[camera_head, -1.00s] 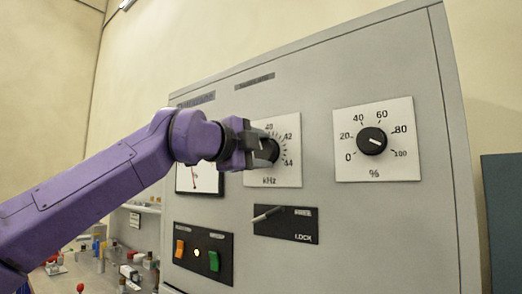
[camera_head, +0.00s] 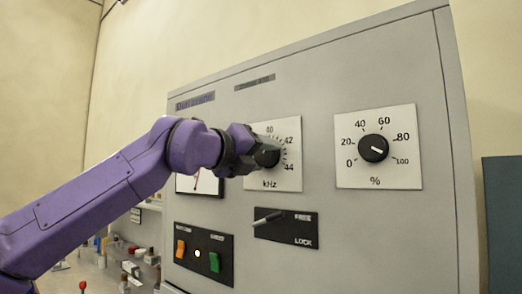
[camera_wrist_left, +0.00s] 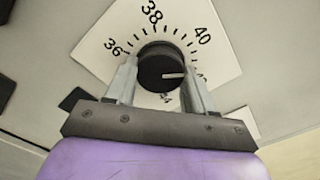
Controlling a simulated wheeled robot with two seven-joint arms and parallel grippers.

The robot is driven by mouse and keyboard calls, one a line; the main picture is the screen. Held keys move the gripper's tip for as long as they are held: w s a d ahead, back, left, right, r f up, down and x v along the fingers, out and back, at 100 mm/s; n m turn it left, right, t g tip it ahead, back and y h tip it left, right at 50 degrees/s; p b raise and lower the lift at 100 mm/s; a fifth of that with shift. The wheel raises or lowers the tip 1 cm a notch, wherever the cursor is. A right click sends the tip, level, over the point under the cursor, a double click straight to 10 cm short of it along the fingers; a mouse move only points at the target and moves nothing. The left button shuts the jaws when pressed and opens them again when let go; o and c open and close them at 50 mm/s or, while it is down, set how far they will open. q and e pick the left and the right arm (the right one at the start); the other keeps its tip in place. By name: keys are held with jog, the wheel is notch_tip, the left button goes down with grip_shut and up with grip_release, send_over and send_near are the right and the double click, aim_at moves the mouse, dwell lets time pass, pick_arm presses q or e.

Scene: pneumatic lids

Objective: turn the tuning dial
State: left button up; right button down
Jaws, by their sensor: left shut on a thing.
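The tuning dial (camera_head: 267,156) is a round black knob on a white plate marked kHz, on the front of the grey cabinet. It also shows in the left wrist view (camera_wrist_left: 160,66), with a pale pointer line aimed right, toward the marks past 40. My left gripper (camera_head: 262,154) is shut on the knob, and in the left wrist view its grey fingers (camera_wrist_left: 160,82) stand on either side of it. The gripper covers the left part of the kHz plate in the head view. My right gripper is not in view.
A second black dial marked % (camera_head: 373,148) is to the right. A meter (camera_head: 207,184) is partly behind my arm.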

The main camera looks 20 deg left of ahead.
pick_arm(q)
jog(key=shift+f+m+p, duration=0.15)
jog(key=shift+m+p, duration=0.4)
jog(key=shift+m, duration=0.95)
jog(key=o, duration=1)
jog(key=shift+o, duration=0.2)
jog(key=shift+s, duration=0.1)
jog(key=shift+s+a, duration=0.15)
jog(key=shift+s, duration=0.05)
jog(key=b+v, duration=0.4)
jog(key=v, duration=0.6)
